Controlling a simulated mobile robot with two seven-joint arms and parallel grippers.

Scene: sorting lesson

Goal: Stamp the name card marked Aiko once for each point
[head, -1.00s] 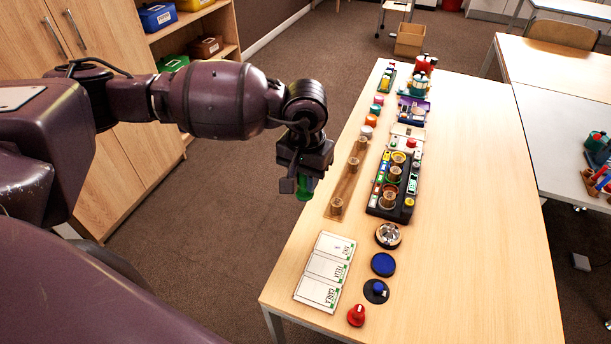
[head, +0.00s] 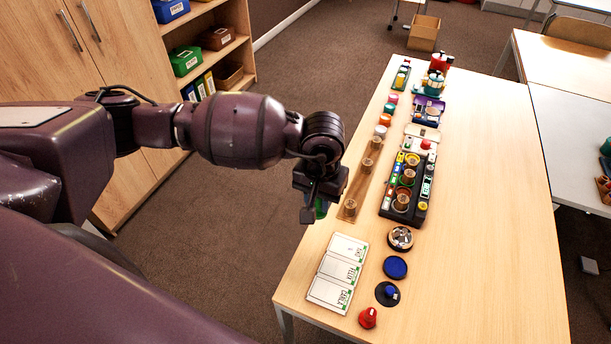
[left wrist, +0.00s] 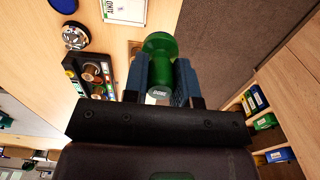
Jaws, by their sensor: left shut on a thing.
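My left gripper (head: 314,207) is shut on a green knobbed stamp and holds it in the air by the table's left edge, beyond the name cards. The left wrist view shows the green stamp (left wrist: 159,50) between both fingers, with a small label I cannot read surely. The card marked Aiko (head: 347,248) lies flat at the far end of a row of three white cards, with the Felix card (head: 338,269) and the Carla card (head: 328,293) nearer. A blue disc, perhaps an ink pad (head: 395,267), lies right of the cards. My right gripper is out of view.
A blue-knobbed piece on a black disc (head: 387,293) and a red knobbed piece (head: 368,317) stand near the front edge. A round metallic piece (head: 400,238) and a black tray (head: 413,215) of small pieces lie farther back. The table's right side is clear.

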